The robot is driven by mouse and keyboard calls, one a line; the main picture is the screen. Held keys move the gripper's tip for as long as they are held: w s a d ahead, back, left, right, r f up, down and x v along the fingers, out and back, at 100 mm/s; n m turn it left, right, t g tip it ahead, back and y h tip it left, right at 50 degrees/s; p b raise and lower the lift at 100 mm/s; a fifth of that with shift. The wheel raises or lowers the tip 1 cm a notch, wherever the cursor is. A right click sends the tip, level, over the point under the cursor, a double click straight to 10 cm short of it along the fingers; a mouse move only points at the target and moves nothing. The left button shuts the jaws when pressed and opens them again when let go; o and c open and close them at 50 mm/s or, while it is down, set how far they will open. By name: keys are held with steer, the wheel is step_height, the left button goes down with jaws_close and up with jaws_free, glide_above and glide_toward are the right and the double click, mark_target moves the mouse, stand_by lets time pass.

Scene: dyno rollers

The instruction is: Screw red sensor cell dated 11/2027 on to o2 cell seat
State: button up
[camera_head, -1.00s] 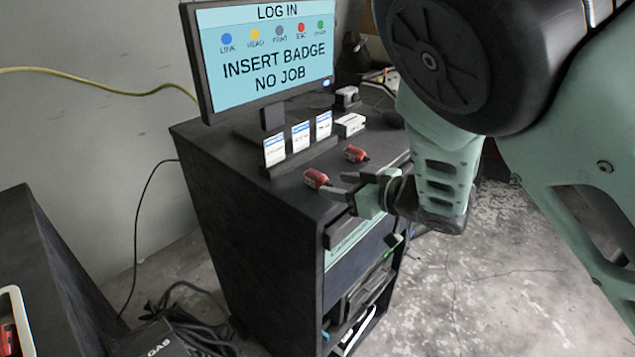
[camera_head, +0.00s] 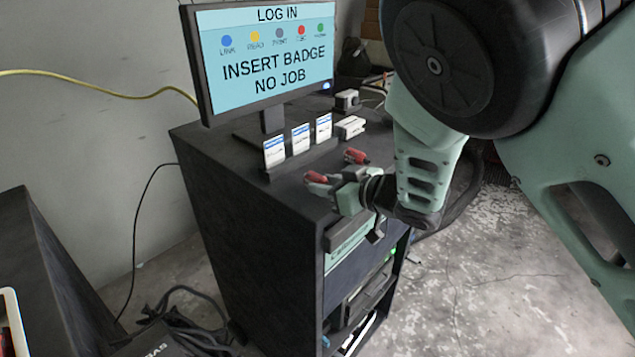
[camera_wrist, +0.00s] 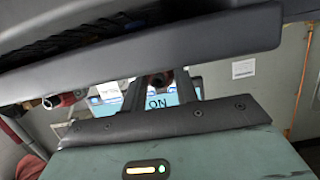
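Two small red sensor cells lie on the cabinet's top. The nearer red cell (camera_head: 316,177) is at my gripper's fingertips. The other red cell (camera_head: 356,157) lies a little behind it, and a red cell also shows at the left in the wrist view (camera_wrist: 66,99). My gripper (camera_head: 322,184) is low over the cabinet's front edge, pointing left. In the wrist view its two dark fingers (camera_wrist: 160,88) stand apart, with a dark, reddish round end between them. Contact cannot be told. No date is readable on either cell. I cannot make out the O2 cell seat.
The black cabinet (camera_head: 235,215) carries a monitor (camera_head: 265,60) reading "INSERT BADGE NO JOB". Several white-and-blue cards (camera_head: 300,138) stand in a holder before it. Small white boxes (camera_head: 350,127) lie at the back right. A pale-rimmed tray (camera_head: 12,320) shows at the lower left.

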mark_target(327, 184)
steer(key=shift+r, duration=0.15)
steer(key=shift+r+p, duration=2.1)
steer(key=shift+r, duration=0.75)
